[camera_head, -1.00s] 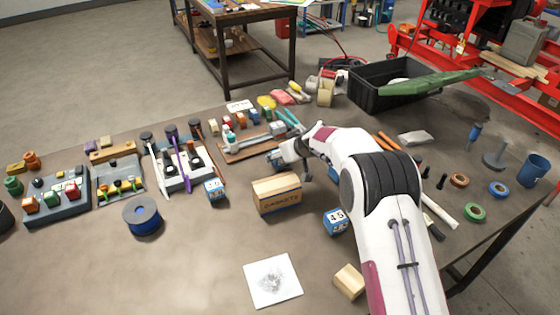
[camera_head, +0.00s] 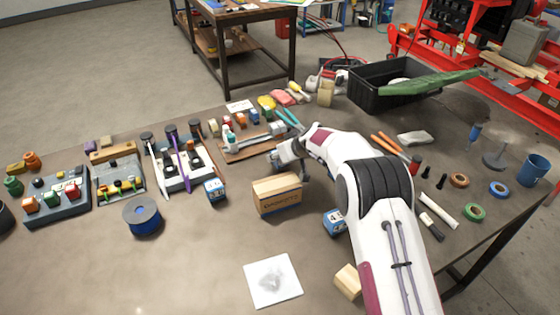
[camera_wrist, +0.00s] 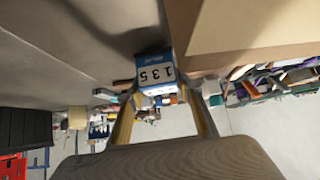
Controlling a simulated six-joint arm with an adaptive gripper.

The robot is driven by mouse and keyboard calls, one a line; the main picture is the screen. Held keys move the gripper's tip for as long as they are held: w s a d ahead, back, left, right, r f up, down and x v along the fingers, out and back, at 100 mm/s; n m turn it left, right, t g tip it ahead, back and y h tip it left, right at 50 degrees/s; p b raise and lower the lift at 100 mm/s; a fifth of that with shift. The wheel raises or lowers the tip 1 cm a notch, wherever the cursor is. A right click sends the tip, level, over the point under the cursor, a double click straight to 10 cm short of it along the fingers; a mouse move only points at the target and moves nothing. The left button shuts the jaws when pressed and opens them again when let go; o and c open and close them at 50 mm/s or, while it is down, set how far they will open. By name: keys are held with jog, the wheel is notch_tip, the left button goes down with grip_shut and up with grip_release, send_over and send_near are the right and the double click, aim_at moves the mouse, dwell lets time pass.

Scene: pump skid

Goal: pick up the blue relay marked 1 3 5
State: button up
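The blue relay marked 1 3 5 (camera_wrist: 155,74) shows in the wrist view, its white numbered face toward the camera. It lies ahead of my gripper (camera_wrist: 162,94), roughly between the two fingertips. The fingers are apart, with a gap visible on the right side of the relay; I cannot tell whether the left one touches it. In the head view my gripper (camera_head: 288,160) is low behind the cardboard gaskets box (camera_head: 277,196), and the relay there is mostly hidden by the gripper and box.
Other blue numbered relays stand left of the box (camera_head: 215,190) and right of it, beside my arm (camera_head: 334,222). The gaskets box is close beside my gripper.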

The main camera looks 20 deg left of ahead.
jog(key=shift+r, duration=0.15)
notch_tip(320, 180, up, 18)
dwell(1.0)
dwell(0.3)
